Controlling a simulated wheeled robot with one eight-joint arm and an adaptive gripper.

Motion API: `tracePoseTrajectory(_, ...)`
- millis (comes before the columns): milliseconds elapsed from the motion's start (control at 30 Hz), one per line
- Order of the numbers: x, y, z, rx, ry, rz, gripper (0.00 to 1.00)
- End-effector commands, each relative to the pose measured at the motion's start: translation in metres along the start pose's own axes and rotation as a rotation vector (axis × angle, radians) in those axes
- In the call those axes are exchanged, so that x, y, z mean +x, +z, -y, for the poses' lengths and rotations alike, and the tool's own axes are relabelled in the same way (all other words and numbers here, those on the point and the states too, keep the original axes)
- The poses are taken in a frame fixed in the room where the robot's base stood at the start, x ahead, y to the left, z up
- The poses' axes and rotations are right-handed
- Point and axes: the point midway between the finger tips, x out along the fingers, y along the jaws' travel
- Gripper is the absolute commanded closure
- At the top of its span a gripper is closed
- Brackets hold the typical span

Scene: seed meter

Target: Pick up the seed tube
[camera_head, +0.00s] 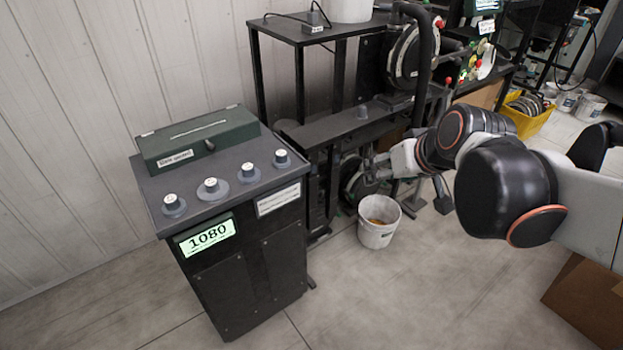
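I cannot make out the seed tube for certain. A thick black curved tube (427,55) runs down the front of the seed meter stand, beside a round disc housing (408,55); I cannot tell if it is the seed tube. My gripper (370,170) reaches in from the right, in front of the stand's lower part and above a white bucket (377,234). Its fingers are small and dark against the machine, so I cannot tell if they are open or hold anything.
A dark control cabinet (240,265) with several knobs and a display reading 1080 stands at left. The bucket, holding something orange, stands on the floor. A yellow crate (530,120) is at back right, a cardboard box (590,305) at lower right. The front floor is clear.

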Motion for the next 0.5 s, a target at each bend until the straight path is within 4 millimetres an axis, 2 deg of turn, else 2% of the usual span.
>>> tracePoseTrajectory(33,0.011,-0.014,0.000,-0.010,-0.014,-0.009,0.40)
tracePoseTrajectory(200,0.050,-0.050,0.001,-0.047,-0.065,-0.048,0.40)
tracePoseTrajectory(500,0.129,-0.098,0.000,-0.109,-0.145,-0.125,0.40)
